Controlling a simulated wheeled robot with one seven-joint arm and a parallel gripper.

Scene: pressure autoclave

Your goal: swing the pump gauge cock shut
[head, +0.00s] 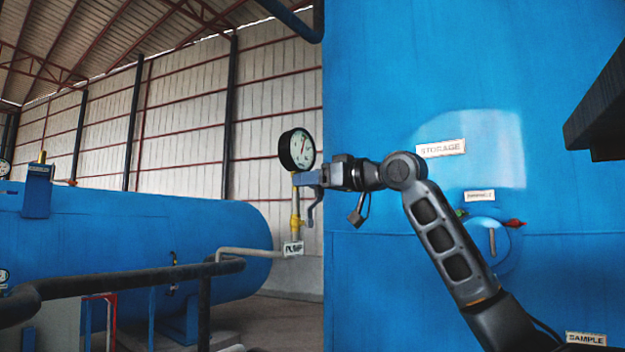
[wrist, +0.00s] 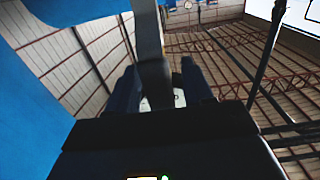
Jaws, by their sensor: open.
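The pump gauge (head: 297,149) is a round black-rimmed dial with a white face on a thin upright pipe in the head view. A blue-grey curved piece (head: 312,212), which looks like the cock's lever, hangs just right of the pipe. My gripper (head: 306,180) reaches in from the right, just under the dial and above the cock body. In the wrist view its two dark fingers (wrist: 163,92) are apart, with a grey bar (wrist: 150,45) between them. I cannot tell whether they touch it.
A large blue storage tank (head: 390,80) fills the right side behind my arm. A horizontal blue vessel (head: 130,240) lies at the left. A dark pipe rail (head: 130,282) crosses the lower left.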

